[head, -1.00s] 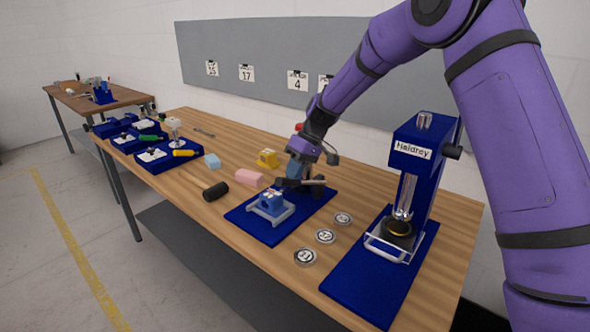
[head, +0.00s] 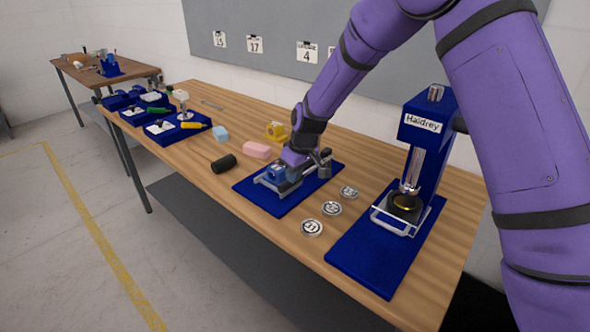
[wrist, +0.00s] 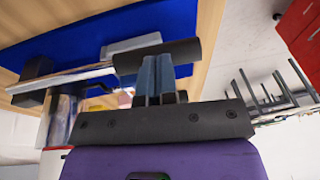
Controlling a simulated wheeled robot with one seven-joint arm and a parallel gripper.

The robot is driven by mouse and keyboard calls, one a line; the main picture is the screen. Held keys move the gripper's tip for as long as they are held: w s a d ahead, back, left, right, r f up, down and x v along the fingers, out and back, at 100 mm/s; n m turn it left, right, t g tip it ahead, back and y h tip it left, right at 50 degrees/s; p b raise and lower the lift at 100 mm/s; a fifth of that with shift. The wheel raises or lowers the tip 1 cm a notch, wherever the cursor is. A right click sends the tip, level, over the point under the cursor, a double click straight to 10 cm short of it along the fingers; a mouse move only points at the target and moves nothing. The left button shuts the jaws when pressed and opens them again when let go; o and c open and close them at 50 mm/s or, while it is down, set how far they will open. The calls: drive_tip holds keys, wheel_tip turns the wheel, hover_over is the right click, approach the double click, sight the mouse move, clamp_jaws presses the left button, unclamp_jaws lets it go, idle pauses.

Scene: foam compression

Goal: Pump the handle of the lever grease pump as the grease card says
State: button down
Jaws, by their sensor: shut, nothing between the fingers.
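The lever grease pump stands on the middle blue mat (head: 262,198); its grey base bracket (head: 272,187) shows in the head view, and my arm covers much of the rest. In the wrist view its silver lever bar (wrist: 75,79) runs across to a black handle grip (wrist: 185,55). My gripper (wrist: 157,60) is shut and empty, its two blue fingertips together over the near side of the grip. I cannot tell whether they touch it. In the head view my gripper (head: 288,169) is low over the pump. A card marked 4 (head: 307,52), its small heading unreadable, hangs on the grey board.
Several round tokens (head: 332,208) lie right of the pump mat. A blue Haldrey press (head: 422,140) stands further right. A black roller (head: 223,163), pink block (head: 256,150), yellow piece (head: 276,131) and light blue block (head: 221,133) lie left and behind.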

drive_tip(key=shift+s+f, duration=0.4)
drive_tip(key=shift+f, duration=0.15)
drive_tip(key=shift+w+r, duration=0.15)
drive_tip(key=shift+r, duration=0.45)
drive_tip(key=v, duration=1.4)
drive_tip(key=shift+a, duration=0.25)
